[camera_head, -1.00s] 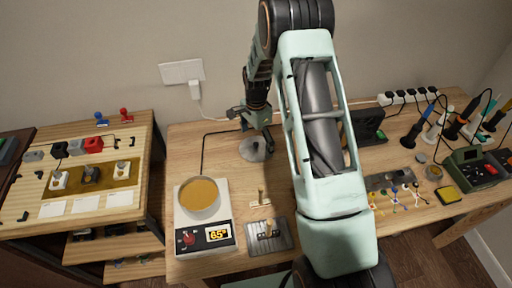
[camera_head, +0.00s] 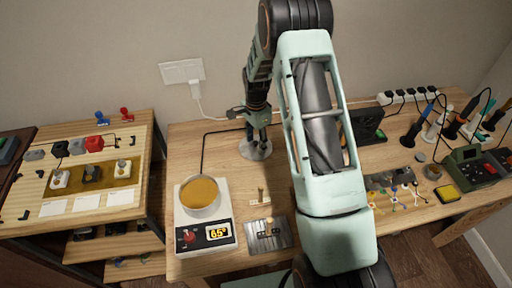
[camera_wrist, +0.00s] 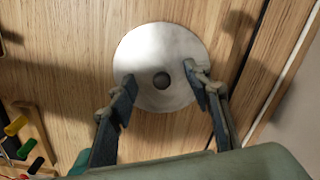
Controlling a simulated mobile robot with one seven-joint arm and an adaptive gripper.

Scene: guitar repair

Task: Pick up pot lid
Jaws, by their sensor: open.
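The pot lid (camera_head: 252,151) is a round, pale metal disc lying flat on the wooden table. My gripper (camera_head: 256,133) is directly over the lid in the head view. Whether the fingertips touch the lid cannot be told. The pot (camera_head: 200,195), full of yellow-brown liquid, stands on a white hot plate (camera_head: 224,205).
A metal plate with a small wooden-handled tool (camera_head: 268,233) lies right of the hot plate. A dark box (camera_head: 367,125) and several soldering tools stand at right. The wooden table (camera_head: 190,145) is clear left of the lid.

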